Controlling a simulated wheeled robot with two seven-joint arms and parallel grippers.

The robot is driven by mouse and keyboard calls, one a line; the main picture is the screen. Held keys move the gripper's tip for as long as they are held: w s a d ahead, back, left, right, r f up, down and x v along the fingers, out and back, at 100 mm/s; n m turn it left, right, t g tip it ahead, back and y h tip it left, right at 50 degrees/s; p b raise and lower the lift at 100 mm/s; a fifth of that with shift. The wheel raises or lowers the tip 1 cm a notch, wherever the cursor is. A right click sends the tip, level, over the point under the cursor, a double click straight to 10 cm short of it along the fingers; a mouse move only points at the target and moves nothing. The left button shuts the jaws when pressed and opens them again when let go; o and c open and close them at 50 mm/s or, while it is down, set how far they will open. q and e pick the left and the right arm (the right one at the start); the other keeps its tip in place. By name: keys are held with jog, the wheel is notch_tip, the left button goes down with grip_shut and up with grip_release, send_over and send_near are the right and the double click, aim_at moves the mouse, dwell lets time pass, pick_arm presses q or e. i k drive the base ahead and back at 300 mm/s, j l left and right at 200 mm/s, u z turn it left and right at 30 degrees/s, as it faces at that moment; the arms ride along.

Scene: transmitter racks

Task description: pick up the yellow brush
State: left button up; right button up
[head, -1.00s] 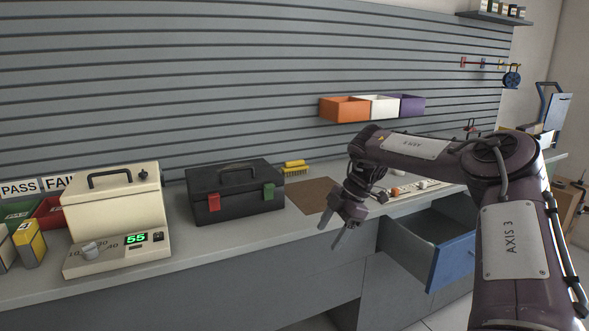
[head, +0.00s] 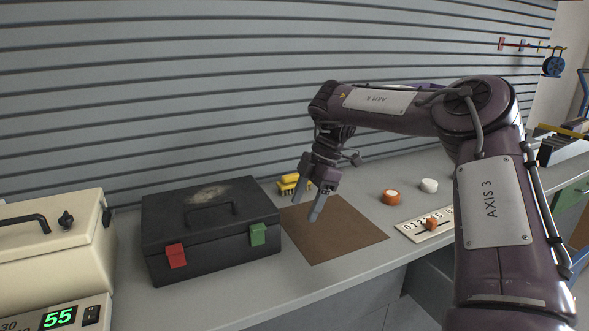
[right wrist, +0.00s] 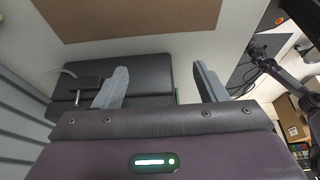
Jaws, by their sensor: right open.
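The yellow brush (head: 290,180) lies on the counter against the slatted wall, behind the brown mat and just right of the black toolbox. Its right end is close behind my right gripper in the picture. My right gripper (head: 306,206) is open and empty, its fingers pointing down over the left part of the mat, in front of the brush and apart from it. In the right wrist view, the two spread fingers (right wrist: 160,88) show with nothing between them, and I cannot make out the brush there.
The black toolbox (head: 212,222) stands left of the gripper. The brown mat (head: 345,235) is bare. An orange roll (head: 391,196), a white roll (head: 429,185) and a numbered strip (head: 420,228) lie to the right. A cream case (head: 45,240) stands far left.

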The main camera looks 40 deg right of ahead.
aim_at(286, 187)
jog(key=i+l, duration=0.3)
jog(key=l, duration=0.15)
jog(key=i+l, duration=0.35)
jog(key=l, duration=0.1)
